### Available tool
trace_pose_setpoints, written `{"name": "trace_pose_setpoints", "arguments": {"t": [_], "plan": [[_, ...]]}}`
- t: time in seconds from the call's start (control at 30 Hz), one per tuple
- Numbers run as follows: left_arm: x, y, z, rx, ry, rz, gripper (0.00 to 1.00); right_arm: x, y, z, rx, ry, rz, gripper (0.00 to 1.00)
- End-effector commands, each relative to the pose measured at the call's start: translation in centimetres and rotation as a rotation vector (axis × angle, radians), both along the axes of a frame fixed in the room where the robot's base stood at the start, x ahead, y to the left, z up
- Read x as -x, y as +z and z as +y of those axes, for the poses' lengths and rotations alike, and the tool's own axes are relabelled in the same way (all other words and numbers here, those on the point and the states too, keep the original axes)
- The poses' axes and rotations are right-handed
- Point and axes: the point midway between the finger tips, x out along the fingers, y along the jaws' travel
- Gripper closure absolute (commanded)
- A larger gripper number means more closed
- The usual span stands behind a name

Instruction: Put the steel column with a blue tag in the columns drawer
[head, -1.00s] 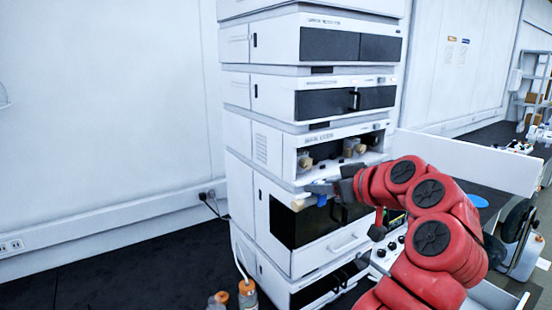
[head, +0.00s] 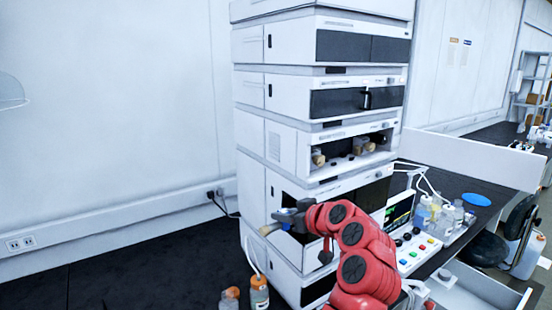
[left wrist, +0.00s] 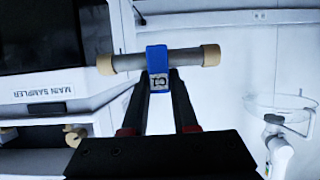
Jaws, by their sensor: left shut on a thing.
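The steel column (left wrist: 130,62) is a grey tube with beige end caps, and a blue tag (left wrist: 157,60) with a printed label wraps its middle. My left gripper (left wrist: 159,82) is shut on it at the tag. In the head view, my left gripper (head: 288,216) holds the column level with the lower part of the instrument stack, in front of it; a beige end of the column (head: 268,230) shows at its left. An open white drawer (head: 478,292) shows at the lower right; no label on it is visible. My right gripper is not in view.
The tall instrument stack (head: 275,145) stands behind my arm, with an open bay holding beige-capped items. Orange-capped bottles (head: 259,291) stand close below the gripper. A button panel (head: 416,254), several bottles (head: 442,214) and a blue disc (head: 476,199) lie to the right.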

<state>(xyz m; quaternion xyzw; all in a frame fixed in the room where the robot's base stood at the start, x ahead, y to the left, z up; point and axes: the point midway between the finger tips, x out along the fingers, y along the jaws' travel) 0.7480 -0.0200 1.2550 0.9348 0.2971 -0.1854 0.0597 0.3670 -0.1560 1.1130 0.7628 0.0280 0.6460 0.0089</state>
Motion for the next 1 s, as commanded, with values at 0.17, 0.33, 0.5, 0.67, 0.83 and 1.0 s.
{"name": "trace_pose_setpoints", "arguments": {"t": [0.17, 0.33, 0.5, 0.67, 0.83, 1.0], "plan": [[-3.0, -7.6, 7.3, -0.007, 0.034, 0.004, 1.00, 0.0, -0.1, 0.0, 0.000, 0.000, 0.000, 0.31], [-4.3, -14.0, 16.4, -0.010, 0.051, 0.000, 1.00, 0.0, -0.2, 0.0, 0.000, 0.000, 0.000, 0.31], [-3.0, -18.0, 24.2, -0.011, 0.015, -0.002, 1.00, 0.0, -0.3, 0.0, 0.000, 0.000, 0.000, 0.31], [-0.3, -20.3, 27.8, -0.013, -0.088, -0.001, 1.00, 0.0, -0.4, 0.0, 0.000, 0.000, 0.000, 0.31], [3.5, -23.3, 27.1, -0.012, -0.259, 0.006, 1.00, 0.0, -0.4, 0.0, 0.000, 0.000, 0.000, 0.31], [7.7, -27.2, 23.7, -0.004, -0.436, 0.012, 1.00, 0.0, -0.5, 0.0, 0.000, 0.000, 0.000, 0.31]]}}
